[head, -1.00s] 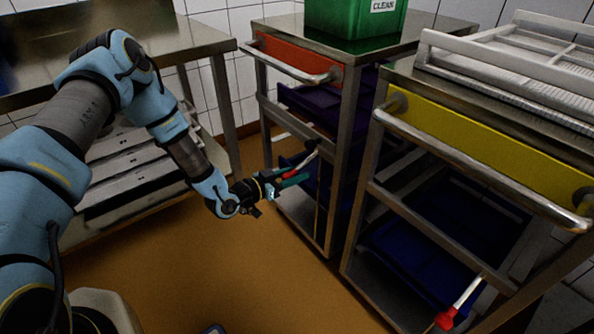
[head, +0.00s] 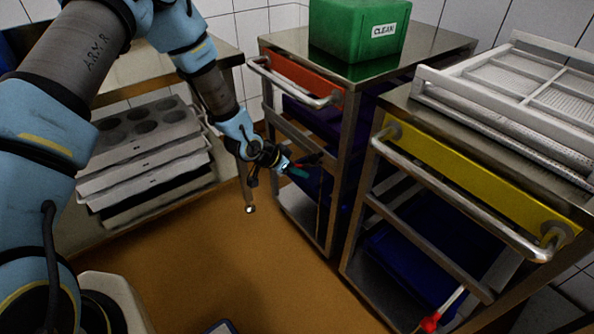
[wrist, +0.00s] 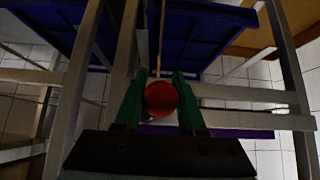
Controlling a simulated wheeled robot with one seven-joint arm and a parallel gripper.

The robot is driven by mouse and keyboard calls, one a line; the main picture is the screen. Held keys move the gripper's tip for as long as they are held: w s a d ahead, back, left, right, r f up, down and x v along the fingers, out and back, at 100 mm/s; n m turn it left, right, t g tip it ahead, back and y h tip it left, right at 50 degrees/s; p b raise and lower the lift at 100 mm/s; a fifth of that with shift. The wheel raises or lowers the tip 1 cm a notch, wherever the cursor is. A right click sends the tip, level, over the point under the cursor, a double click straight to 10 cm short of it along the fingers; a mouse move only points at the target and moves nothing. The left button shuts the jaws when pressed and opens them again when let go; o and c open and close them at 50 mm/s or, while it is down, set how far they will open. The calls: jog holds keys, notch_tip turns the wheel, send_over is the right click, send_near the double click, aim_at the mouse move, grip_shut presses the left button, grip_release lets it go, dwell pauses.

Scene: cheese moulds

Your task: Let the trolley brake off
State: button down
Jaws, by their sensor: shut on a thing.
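The trolley with the red-orange panel (head: 300,75) stands in the middle of the head view. My gripper (head: 297,172) is at its front, at mid height, below the push handle. In the wrist view my gripper's green fingers (wrist: 160,92) are shut on a round red knob (wrist: 161,101), the end of this trolley's brake lever. The rest of the lever is mostly hidden behind the knob and fingers. A second trolley with a yellow panel (head: 470,160) stands to the right. Its own brake lever with a red knob (head: 430,322) sticks out low at the front.
A green crate (head: 356,30) labelled CLEAN stands on the red-panelled trolley. White moulds or racks (head: 520,85) lie on the yellow one. A steel table (head: 225,48) with stacked mould trays (head: 145,150) below is at left.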

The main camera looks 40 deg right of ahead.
jog(key=shift+d+r, duration=0.35)
jog(key=shift+r, duration=0.3)
jog(key=shift+d, duration=0.1)
jog(key=c, duration=0.5)
grip_release()
jog(key=v, duration=1.1)
jog(key=shift+f+b, duration=0.2)
jog(key=shift+b, duration=0.15)
jog(key=shift+c, duration=0.2)
